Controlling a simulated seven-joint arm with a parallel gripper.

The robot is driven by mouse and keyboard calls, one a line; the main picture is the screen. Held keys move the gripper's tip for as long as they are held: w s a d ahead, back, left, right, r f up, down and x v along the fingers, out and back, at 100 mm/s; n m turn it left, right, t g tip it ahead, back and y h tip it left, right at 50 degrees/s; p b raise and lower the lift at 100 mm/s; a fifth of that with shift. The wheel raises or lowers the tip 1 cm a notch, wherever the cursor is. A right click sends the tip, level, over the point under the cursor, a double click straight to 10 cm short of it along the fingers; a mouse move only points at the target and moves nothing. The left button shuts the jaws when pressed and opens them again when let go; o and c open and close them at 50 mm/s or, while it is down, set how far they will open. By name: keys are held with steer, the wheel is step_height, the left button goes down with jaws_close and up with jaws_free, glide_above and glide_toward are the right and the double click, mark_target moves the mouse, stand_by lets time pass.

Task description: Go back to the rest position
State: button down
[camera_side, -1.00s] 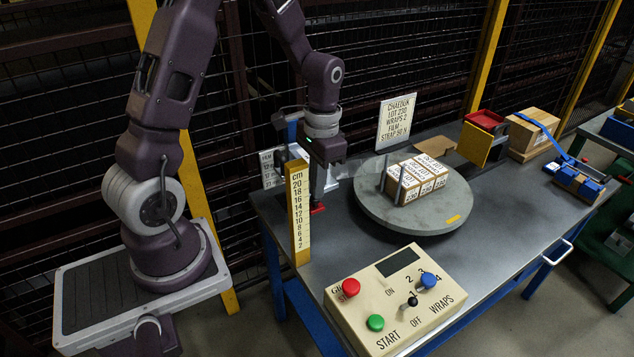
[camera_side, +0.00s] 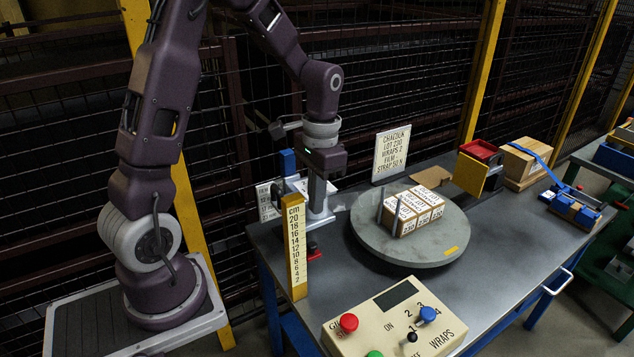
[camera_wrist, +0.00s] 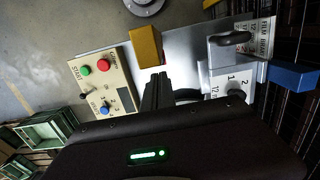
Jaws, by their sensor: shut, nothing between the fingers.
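My gripper (camera_side: 317,208) hangs from my arm above the left end of the grey bench (camera_side: 345,280), pointing down. Its fingers are together and hold nothing. It is just behind the yellow centimetre ruler post (camera_side: 297,245) and in front of a white and blue device (camera_side: 324,208), partly hiding it. In the wrist view my closed fingers (camera_wrist: 157,80) show between the ruler post's yellow top (camera_wrist: 146,46) and the white device (camera_wrist: 228,80) with a dark handle. I cannot tell the exact gap to either.
A round turntable (camera_side: 375,240) with labelled boxes (camera_side: 415,210) stands to the right, a lettered sign (camera_side: 392,152) behind it. A control panel (camera_side: 440,335) with coloured buttons is at the front. Mesh fencing is behind. Small red parts (camera_side: 313,250) lie below my gripper.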

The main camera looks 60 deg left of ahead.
steer(key=s+d+r+t, duration=0.1)
steer(key=s+d+r, duration=0.15)
steer(key=r, duration=0.35)
steer(key=s+d+r+t, duration=0.1)
steer(key=s+d+r, duration=0.15)
steer(key=r, duration=0.35)
steer(key=s+d+r+t, duration=0.2)
steer(key=s+d+t, duration=0.2)
steer(key=s, duration=0.7)
steer(key=shift+s+d+r, duration=0.15)
steer(key=shift+d+r, duration=0.05)
steer(key=shift+d, duration=0.75)
